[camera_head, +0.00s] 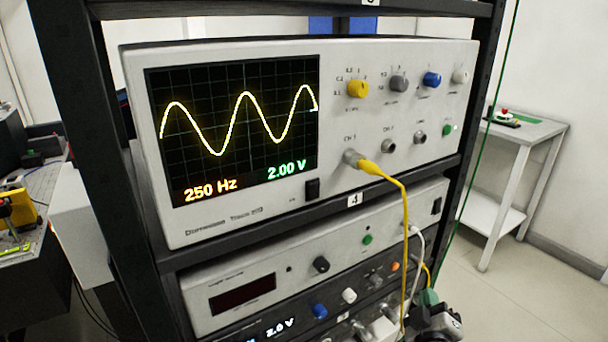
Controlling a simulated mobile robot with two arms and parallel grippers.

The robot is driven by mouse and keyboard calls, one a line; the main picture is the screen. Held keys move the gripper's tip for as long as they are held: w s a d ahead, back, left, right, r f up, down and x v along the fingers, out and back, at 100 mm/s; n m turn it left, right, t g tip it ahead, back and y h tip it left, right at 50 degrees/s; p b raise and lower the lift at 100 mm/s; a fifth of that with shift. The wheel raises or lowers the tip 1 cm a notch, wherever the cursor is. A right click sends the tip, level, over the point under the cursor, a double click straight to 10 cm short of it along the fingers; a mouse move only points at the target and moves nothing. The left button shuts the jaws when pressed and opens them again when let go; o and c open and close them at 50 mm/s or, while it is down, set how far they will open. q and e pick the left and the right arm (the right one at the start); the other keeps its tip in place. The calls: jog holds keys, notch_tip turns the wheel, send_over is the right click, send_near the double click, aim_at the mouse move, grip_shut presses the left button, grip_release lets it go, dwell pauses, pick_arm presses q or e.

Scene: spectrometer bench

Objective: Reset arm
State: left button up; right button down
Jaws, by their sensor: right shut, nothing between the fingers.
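My right gripper (430,318) shows at the bottom edge, right of centre, in front of the lower rack units. It is shut and holds nothing; its lower part is cut off by the frame. My left gripper is not in view. An oscilloscope (330,215) stands on the rack shelf above my right gripper. Its screen (235,125) shows a yellow sine wave with "250 Hz" and "2.00 V". A yellow cable (405,240) is plugged into its left front socket and hangs down just left of my right gripper.
A black rack (85,130) frames the instruments, with a second unit (295,275) below the oscilloscope. A white cable hangs near my right gripper. A white side table (500,142) stands at right, with clear floor (530,290) before it. A cluttered bench is at left.

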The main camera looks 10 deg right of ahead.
jog(key=s+a+f+g+y+p, duration=0.1)
jog(key=s+a+f+g+y, duration=0.15)
jog(key=f, duration=0.75)
jog(key=s+a+f+g+y, duration=0.1)
jog(key=s+f+g, duration=0.25)
jog(key=f, duration=0.75)
jog(key=s+a+f+g+y+p, duration=0.1)
jog(key=s+a+f+g, duration=0.15)
jog(key=f, duration=0.75)
jog(key=s+a+f+m+g+y, duration=0.1)
jog(key=s+f+g, duration=0.1)
jog(key=s+f, duration=0.4)
jog(key=s+a+f+m+g, duration=0.1)
jog(key=s+f+g, duration=0.2)
jog(key=s, duration=1.3)
jog(key=s+a+f+g+y+p, duration=0.1)
jog(key=s+a+f+g, duration=0.1)
jog(key=s+f, duration=0.7)
jog(key=shift+s+f+m+g+y, duration=0.3)
jog(key=shift+s+m+g+y, duration=0.1)
jog(key=shift+s, duration=0.8)
jog(key=shift+w, duration=0.1)
